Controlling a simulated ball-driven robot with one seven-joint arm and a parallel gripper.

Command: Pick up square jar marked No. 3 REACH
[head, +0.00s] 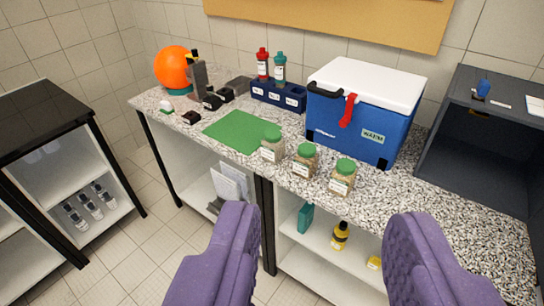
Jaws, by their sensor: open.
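Three jars with green lids and pale contents stand in a slanting row at the front edge of the speckled worktop. They are the left jar (272,148), the middle jar (304,162) and the right jar (342,179). Each has a white label, too small to read, so I cannot tell which one is No. 3. My gripper (325,217) shows as two purple padded fingers low in the picture. They are wide apart with nothing between them. The jars stand beyond the fingertips, apart from them.
A blue cooler (362,120) with a white lid stands close behind the jars. A green mat (236,131) lies left of them. A dark rack (278,96) with bottles is behind. A dark open cabinet (478,143) stands right. Bare worktop (430,215) lies right of the jars.

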